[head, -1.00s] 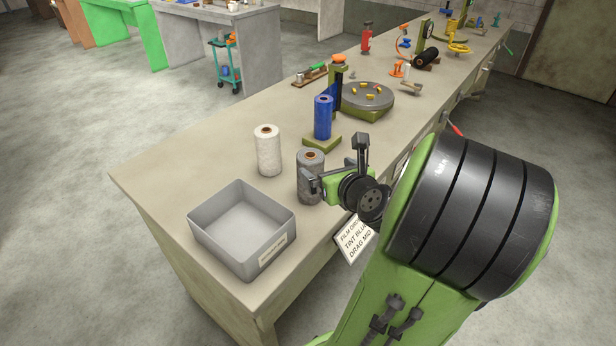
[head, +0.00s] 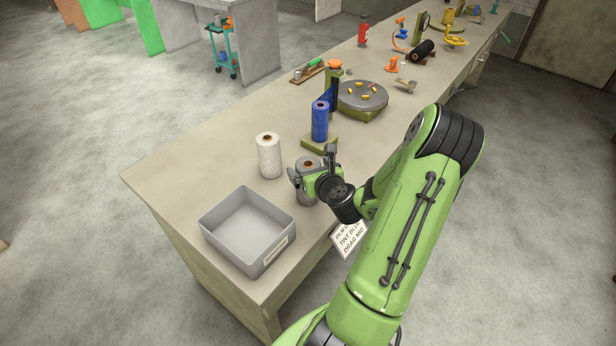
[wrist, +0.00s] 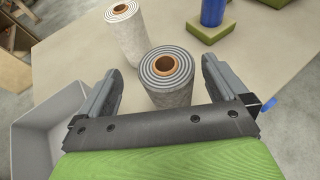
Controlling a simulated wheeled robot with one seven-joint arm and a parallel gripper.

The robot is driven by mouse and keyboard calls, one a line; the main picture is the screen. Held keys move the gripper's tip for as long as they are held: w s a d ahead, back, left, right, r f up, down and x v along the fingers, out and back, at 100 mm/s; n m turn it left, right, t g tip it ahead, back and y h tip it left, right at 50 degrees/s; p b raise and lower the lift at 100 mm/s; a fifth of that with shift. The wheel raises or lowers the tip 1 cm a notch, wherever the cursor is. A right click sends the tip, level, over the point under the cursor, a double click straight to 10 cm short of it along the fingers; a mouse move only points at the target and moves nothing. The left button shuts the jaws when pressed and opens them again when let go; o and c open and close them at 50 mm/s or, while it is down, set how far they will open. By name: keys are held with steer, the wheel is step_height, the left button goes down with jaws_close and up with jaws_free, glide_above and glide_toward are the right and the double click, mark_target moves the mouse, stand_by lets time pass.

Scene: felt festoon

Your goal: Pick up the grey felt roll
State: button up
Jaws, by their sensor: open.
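The grey felt roll (head: 308,164) stands upright on the bench near its front edge, partly hidden by my gripper in the head view. In the wrist view the roll (wrist: 167,78) shows its spiral top and brown core. My gripper (wrist: 160,85) is open, with one finger on each side of the roll and a visible gap on both sides. In the head view my gripper (head: 305,180) is at the roll's upper part. I cannot tell whether anything touches it.
A white roll (head: 269,155) stands behind and left of the grey one. A blue roll (head: 320,122) stands on a green base behind it. An empty grey bin (head: 226,258) sits to the left. A sign card (head: 348,240) hangs at the bench's front edge.

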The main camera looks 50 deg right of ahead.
mark_target(306, 162)
steer(key=x, duration=0.5)
steer(key=shift+w+d+f, duration=0.15)
steer(key=shift+d+f, duration=0.1)
steer(key=shift+d, duration=0.2)
steer(key=shift+c, duration=1.3)
steer(key=shift+r, duration=0.1)
steer(key=c, duration=1.5)
